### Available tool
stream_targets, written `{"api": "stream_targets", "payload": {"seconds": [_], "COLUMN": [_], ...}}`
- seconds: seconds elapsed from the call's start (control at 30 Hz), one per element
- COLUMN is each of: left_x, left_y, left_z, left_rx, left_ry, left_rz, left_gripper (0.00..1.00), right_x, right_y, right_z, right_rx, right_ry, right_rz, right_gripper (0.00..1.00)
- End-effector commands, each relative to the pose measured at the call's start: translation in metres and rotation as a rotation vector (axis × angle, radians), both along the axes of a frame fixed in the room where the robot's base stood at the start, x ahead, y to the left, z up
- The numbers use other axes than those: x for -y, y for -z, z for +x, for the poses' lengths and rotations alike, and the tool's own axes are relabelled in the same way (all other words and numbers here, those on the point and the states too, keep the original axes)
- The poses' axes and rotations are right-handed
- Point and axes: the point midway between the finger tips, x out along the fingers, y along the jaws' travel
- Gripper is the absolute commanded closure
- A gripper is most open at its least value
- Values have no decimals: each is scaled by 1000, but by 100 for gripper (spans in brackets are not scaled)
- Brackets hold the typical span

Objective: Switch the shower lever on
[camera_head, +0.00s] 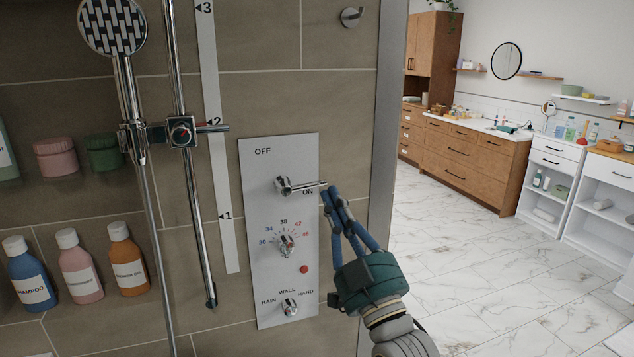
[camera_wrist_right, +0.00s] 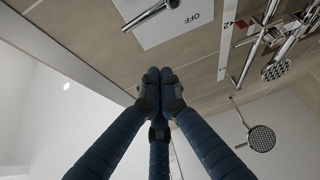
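The shower lever (camera_head: 303,186) is a chrome handle on a pale control panel (camera_head: 262,225). The lever (camera_wrist_right: 150,15) shows at the top there, apart from the tips. My left gripper is out of view.
Below the lever are a temperature dial (camera_head: 286,244), a red button (camera_head: 304,269) and a lower selector knob (camera_head: 289,307). A hand shower (camera_head: 113,28) and rail stand left of the panel. Bottles (camera_head: 80,266) fill a niche. The floor at right (camera_head: 480,260) is open.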

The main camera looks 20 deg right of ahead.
Motion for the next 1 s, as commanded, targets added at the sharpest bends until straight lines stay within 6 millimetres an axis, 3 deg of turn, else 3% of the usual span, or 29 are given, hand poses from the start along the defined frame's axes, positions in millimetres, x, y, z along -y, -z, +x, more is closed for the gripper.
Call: {"api": "stream_targets", "payload": {"seconds": [0.4, 0.5, 0.63, 1.0], "left_x": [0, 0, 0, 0], "left_y": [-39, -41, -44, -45], "left_z": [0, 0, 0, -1], "left_rx": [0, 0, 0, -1], "left_ry": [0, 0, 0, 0], "left_rz": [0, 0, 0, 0], "left_gripper": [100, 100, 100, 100], "right_x": [-8, -6, -5, -4], "right_y": [-49, -28, -13, -4], "right_z": [75, 79, 81, 82], "right_rx": [0, -8, -5, -2], "right_ry": [-1, 0, -1, -1], "right_rz": [0, -2, -1, 0], "right_gripper": [100, 100, 100, 100]}}
